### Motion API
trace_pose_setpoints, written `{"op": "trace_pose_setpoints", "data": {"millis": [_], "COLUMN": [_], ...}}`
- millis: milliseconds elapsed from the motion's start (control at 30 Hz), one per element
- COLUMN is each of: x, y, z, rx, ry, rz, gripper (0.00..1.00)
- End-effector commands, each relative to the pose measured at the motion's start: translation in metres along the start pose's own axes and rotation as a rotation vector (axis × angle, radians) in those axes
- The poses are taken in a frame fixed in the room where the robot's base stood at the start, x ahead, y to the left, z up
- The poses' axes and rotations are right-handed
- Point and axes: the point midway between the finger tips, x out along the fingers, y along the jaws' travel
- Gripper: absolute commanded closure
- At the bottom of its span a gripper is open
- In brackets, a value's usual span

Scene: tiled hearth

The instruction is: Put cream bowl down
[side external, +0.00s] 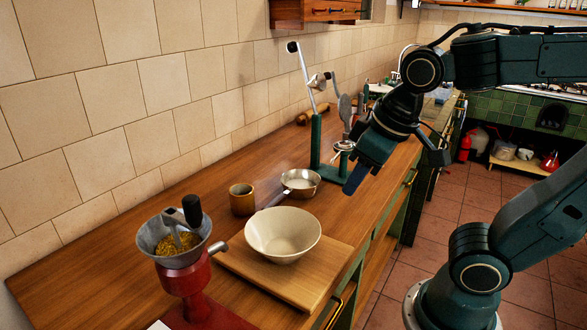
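The cream bowl (283,236) stands upright on a wooden board (309,279) on the counter. It looks empty. My gripper (359,178) hangs above the counter's right edge, up and to the right of the bowl, apart from it. Blue-green fingers point down and to the left. I see the fingers from the side, so I cannot tell whether they are open or shut. Nothing shows held in them.
A red grinder (185,280) with a grain-filled hopper stands left of the bowl. A brown cup (242,199) and a small metal pan (300,183) stand behind it. A green stand (316,140) with a lever rises near my gripper. Open counter lies at left.

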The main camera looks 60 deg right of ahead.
Motion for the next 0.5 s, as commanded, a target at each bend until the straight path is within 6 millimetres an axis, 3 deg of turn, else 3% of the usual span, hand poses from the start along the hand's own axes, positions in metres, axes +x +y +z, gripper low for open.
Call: {"op": "trace_pose_setpoints", "data": {"millis": [200, 500], "x": [-0.011, -0.014], "y": [0.003, 0.002], "z": [0.023, 0.031], "rx": [0.04, 0.049], "ry": [0.077, 0.102], "rz": [-0.027, -0.037], "gripper": [0.75, 0.75]}}
